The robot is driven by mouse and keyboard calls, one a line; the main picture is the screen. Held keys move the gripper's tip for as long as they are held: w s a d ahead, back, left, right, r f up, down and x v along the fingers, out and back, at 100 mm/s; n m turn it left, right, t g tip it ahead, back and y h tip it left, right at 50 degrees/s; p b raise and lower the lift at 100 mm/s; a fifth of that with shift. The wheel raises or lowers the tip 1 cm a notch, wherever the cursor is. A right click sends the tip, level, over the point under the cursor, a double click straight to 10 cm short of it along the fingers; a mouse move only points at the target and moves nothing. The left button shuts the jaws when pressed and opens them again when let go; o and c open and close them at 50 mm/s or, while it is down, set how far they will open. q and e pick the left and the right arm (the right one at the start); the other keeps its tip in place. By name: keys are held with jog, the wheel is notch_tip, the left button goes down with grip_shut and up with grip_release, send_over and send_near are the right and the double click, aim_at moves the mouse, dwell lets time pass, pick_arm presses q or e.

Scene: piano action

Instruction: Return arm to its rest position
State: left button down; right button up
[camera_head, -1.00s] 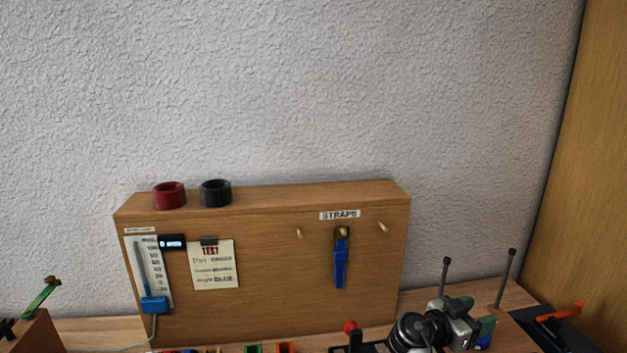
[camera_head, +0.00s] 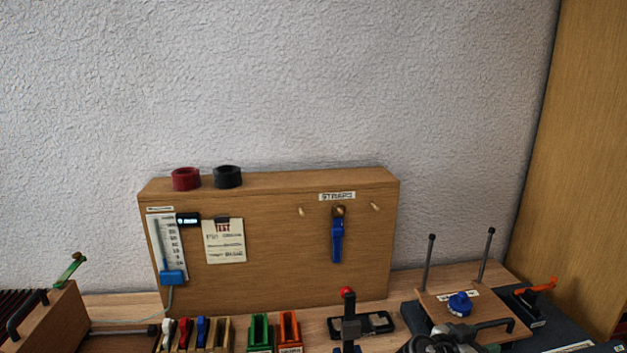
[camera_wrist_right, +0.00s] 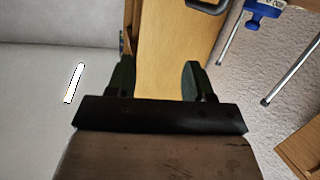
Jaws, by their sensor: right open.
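My right arm (camera_head: 440,344) shows at the bottom edge of the head view, right of centre, as dark round links cut off by the frame. Its fingertips are hard to make out there. In the right wrist view my right gripper (camera_wrist_right: 158,80) has its two dark fingers apart, with nothing held between them. A wooden surface (camera_wrist_right: 160,45) shows behind and between the fingers. My left gripper is not in view.
A wooden board (camera_head: 280,270) with a blue strap (camera_head: 337,240) stands against the wall. A wooden fixture with a blue knob (camera_head: 460,304) and two upright rods is right, close to my arm. Coloured holders (camera_head: 260,330) line the front.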

jog(key=s+a+f+n+y, duration=0.3)
jog(key=s+f+n+y, duration=0.35)
jog(key=s+f, duration=0.65)
jog(key=s+a+r+n+g+y, duration=0.1)
jog(key=s+a+n+y, duration=0.35)
jog(key=s, duration=0.55)
jog(key=s+a+r+n+g+y, duration=0.1)
jog(key=s+a+r+n+y, duration=0.25)
jog(key=s, duration=0.55)
notch_tip(320, 180, down, 33)
jog(key=a+g+b, duration=0.1)
jog(key=b, duration=0.5)
pick_arm(q)
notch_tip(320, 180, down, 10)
jog(key=b, duration=0.4)
pick_arm(e)
jog(key=s+d+f+g, duration=0.1)
jog(key=s+d+f, duration=0.1)
jog(key=s+f, duration=1.5)
notch_tip(320, 180, down, 4)
jog(key=shift+d+g, duration=0.3)
